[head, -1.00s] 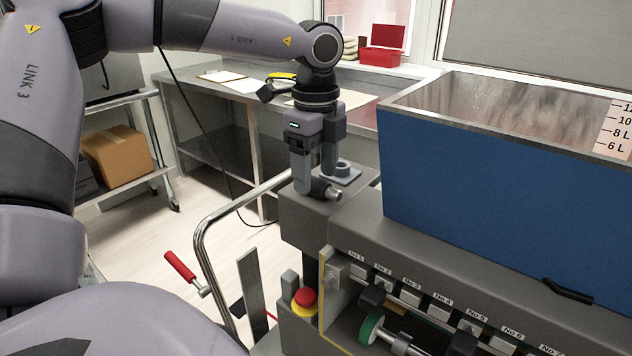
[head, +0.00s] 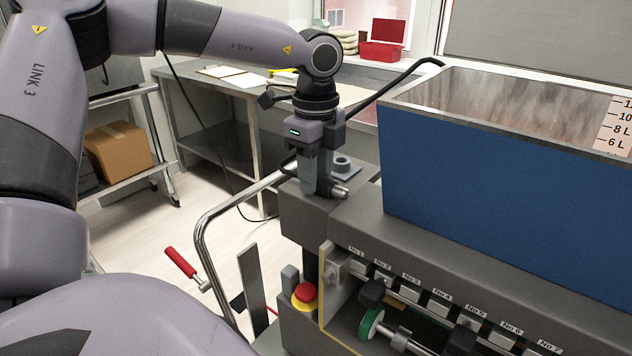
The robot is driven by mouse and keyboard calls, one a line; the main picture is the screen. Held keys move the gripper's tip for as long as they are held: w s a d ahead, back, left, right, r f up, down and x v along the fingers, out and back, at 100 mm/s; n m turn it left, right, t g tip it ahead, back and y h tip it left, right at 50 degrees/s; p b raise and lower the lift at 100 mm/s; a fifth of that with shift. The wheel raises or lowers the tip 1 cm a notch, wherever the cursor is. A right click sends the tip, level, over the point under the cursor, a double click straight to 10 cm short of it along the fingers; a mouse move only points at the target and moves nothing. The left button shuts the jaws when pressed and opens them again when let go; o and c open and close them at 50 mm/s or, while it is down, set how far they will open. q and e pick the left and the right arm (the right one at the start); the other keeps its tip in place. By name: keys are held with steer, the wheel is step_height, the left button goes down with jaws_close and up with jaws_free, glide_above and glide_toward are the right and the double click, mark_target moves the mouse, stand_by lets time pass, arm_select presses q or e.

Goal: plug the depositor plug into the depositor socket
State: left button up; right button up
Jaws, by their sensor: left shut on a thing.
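My left gripper (head: 318,188) points down over the top left end of the grey depositor. It is shut on the depositor plug, whose silver round end (head: 340,191) sticks out to the right of the fingers. The fingers hide most of the plug's dark body. Behind the fingers, a grey plate with a short round fitting (head: 343,164) stands on the depositor top; I cannot tell whether it is the depositor socket. The plug's end looks apart from this fitting. My right gripper is not in view.
A blue hopper (head: 480,180) stands to the right on the depositor. A bent steel handle (head: 207,235) and a red emergency button (head: 305,293) are at the front left.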

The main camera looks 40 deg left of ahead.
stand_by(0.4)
arm_select(q)
step_height(320, 180, up, 20)
stand_by(0.5)
jaws_close()
